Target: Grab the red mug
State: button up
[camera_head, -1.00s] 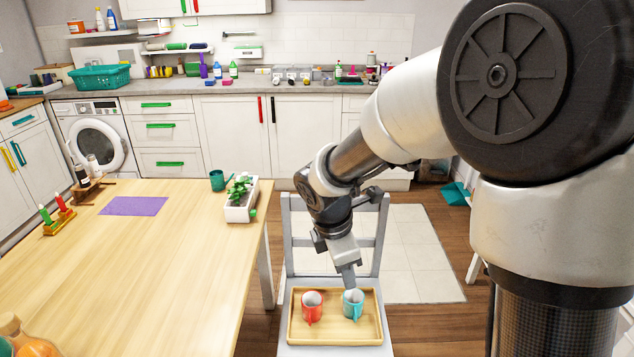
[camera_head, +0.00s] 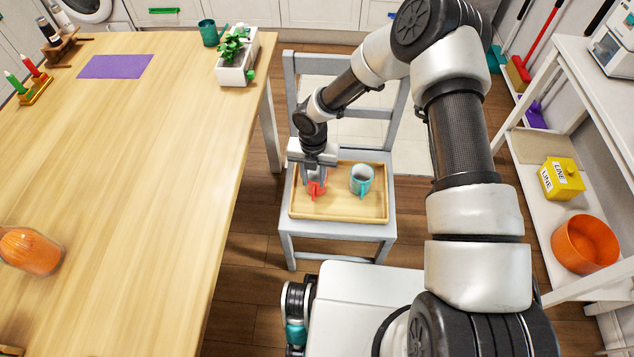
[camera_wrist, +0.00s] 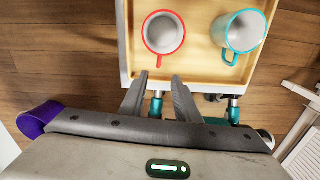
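The red mug (camera_head: 316,190) stands upright on the left part of a wooden tray (camera_head: 345,217) on the grey chair. In the head view my gripper (camera_head: 316,174) is over it and hides part of it. In the wrist view the red mug (camera_wrist: 163,33) has its handle toward my gripper (camera_wrist: 160,76). The two fingers are apart, with an empty gap between their tips just short of the handle. Contact with the mug does not show. A teal mug (camera_head: 361,180) stands to the right on the same tray; it also shows in the wrist view (camera_wrist: 243,31).
The chair's backrest (camera_head: 345,62) rises behind the tray. A wooden table (camera_head: 130,180) with a white planter (camera_head: 238,62) is close on the left. A white shelf unit with a yellow box (camera_head: 561,180) and an orange bowl (camera_head: 586,244) is on the right.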

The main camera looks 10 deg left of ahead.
aim_at(313, 196)
notch_tip(313, 196, down, 6)
jog(key=shift+r+b, duration=0.2)
jog(key=shift+b, duration=0.25)
jog(key=f, duration=0.2)
jog(key=f+b, duration=0.1)
jog(key=f, duration=0.2)
jog(key=shift+w+a, duration=0.15)
jog(key=shift+a, duration=0.05)
grip_shut()
